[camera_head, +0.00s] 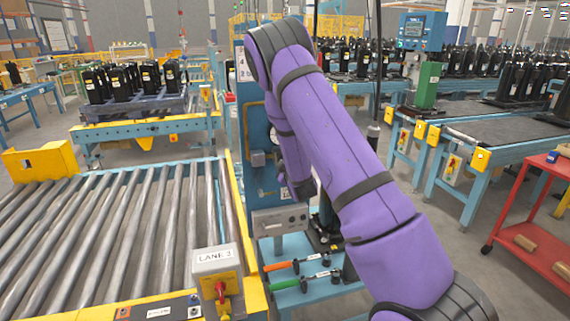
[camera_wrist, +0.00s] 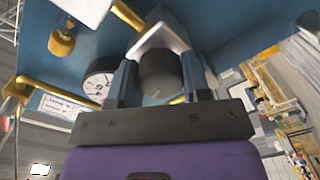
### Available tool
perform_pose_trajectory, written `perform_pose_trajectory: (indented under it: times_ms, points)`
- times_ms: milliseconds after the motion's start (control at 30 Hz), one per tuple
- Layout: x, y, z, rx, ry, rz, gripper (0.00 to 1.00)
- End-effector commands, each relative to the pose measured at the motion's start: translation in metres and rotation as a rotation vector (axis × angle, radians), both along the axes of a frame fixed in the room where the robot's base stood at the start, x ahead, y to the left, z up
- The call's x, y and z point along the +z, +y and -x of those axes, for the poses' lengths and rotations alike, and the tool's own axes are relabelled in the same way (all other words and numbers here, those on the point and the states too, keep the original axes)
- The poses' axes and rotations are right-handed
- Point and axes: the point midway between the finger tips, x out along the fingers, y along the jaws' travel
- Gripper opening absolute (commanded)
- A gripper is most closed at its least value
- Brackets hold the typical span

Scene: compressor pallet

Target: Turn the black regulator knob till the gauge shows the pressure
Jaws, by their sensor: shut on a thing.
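The black regulator knob (camera_wrist: 160,74) is in the middle of the wrist view, below a pale regulator body (camera_wrist: 160,38) on a blue panel. My gripper (camera_wrist: 160,82) has one finger on each side of the knob and is shut on it. The round white gauge (camera_wrist: 99,77) is just left of the knob, partly hidden by the left finger; its reading is too small to tell. In the head view my purple arm reaches to the blue panel (camera_head: 256,125), and my gripper (camera_head: 303,190) is small and dark there.
Brass pipes (camera_wrist: 30,84) and a brass fitting (camera_wrist: 62,43) are close to the gauge. A roller conveyor (camera_head: 110,235) with a LANE 3 box (camera_head: 215,262) stands left of the panel. A red cart (camera_head: 530,235) is at right, with open floor before it.

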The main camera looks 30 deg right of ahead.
Motion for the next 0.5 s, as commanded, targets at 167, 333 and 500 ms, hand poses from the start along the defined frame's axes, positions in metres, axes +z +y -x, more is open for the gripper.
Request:
perform_pose_trajectory:
  times_ms: [167,333,500]
  points:
    - [-0.0009,0.0014,0.0002,0.002,0.044,0.145,0.20]
    - [-0.0006,0.0011,0.0002,0.001,0.077,0.260,0.20]
    - [-0.0009,0.0009,0.0003,0.002,0.100,0.343,0.20]
